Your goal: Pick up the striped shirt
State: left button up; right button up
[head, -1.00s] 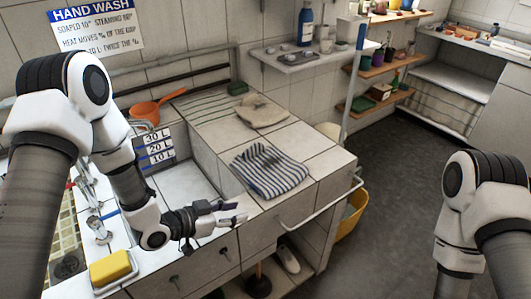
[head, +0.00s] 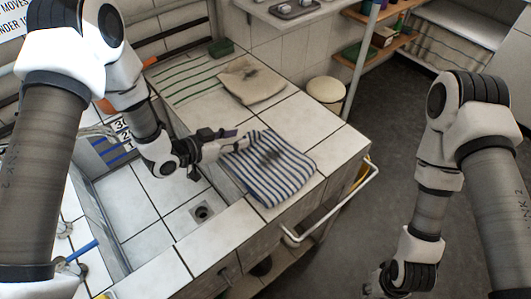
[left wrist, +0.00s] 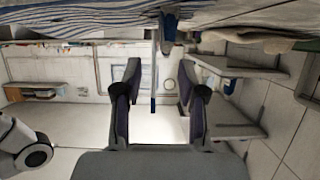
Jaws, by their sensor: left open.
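The blue-and-white striped shirt (head: 270,178) lies folded flat on the tiled counter, with a dark patch near its upper middle. In the left wrist view its striped cloth (left wrist: 75,17) runs along the top edge. My left gripper (head: 236,142) is at the shirt's upper left edge in the head view, its fingers pointing right. In the left wrist view its two fingers (left wrist: 160,80) are apart with no cloth between them. Whether a fingertip touches the shirt cannot be told. My right arm hangs at the right, and its gripper (head: 376,284) is partly cut off by the bottom edge.
A beige folded cloth (head: 252,82) with a dark patch lies farther back on the counter, near a green-striped cloth (head: 185,78). The sink (head: 150,208) with its drain is left of the shirt. A metal rail (head: 335,208) runs along the counter's front right side.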

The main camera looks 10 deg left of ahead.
aim_at(243, 135)
pick_arm(q)
jog(key=w, duration=0.1)
jog(key=w+d+f, duration=0.1)
jog(key=shift+w+d+f, duration=0.25)
jog(key=shift+w+f, duration=0.1)
jog(key=shift+w, duration=0.05)
jog(key=shift+s+r, duration=0.1)
jog(key=shift+s, duration=0.15)
jog(key=shift+c, duration=1)
grip_shut()
